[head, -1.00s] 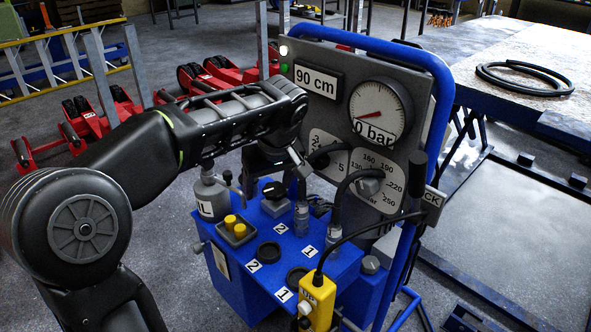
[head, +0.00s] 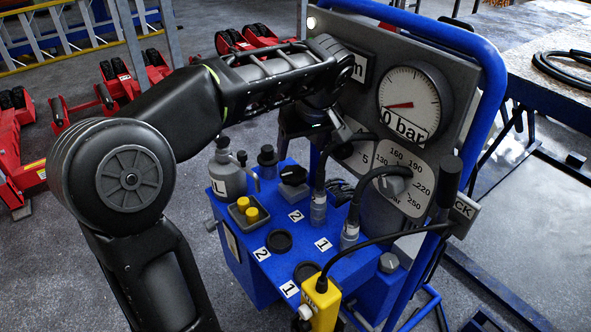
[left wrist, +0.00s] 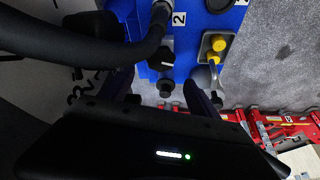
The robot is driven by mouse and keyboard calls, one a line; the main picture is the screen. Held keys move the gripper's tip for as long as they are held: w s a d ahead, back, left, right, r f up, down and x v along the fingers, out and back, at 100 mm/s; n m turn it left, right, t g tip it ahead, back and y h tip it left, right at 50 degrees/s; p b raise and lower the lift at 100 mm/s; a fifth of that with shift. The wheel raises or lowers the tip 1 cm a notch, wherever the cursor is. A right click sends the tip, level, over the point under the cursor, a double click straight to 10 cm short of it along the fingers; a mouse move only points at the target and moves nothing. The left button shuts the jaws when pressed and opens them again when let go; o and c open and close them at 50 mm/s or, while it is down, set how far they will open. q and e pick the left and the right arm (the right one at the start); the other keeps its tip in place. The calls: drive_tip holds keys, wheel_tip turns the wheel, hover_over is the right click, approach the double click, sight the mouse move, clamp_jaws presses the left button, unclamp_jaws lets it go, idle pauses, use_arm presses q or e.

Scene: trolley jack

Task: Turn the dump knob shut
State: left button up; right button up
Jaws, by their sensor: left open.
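A black knob on a grey block (head: 293,175) stands on the blue unit's top, near the panel; I take it for the dump knob, but no label on it is readable. In the left wrist view a black knob with a white mark (left wrist: 163,61) lies between the finger lines. My left gripper (head: 290,142) points down above and behind that knob in the head view and is open. Its fingers also show at either side in the left wrist view (left wrist: 162,92). I cannot tell whether they touch anything. My right gripper is not in view.
The panel carries a gauge (head: 412,102) labelled 0 bar and a dial (head: 395,185) with pressure numbers. Black hoses (head: 352,205) rise close beside the knob. A grey bottle (head: 228,175) and a tray with yellow caps (head: 247,212) stand left. A yellow pendant (head: 322,305) hangs in front.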

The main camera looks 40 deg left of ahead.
sight(294, 173)
use_arm(q)
drive_tip(key=b+x, duration=0.2)
drive_tip(key=x, duration=0.9)
drive_tip(key=shift+d, duration=0.1)
drive_tip(key=c, duration=1.1)
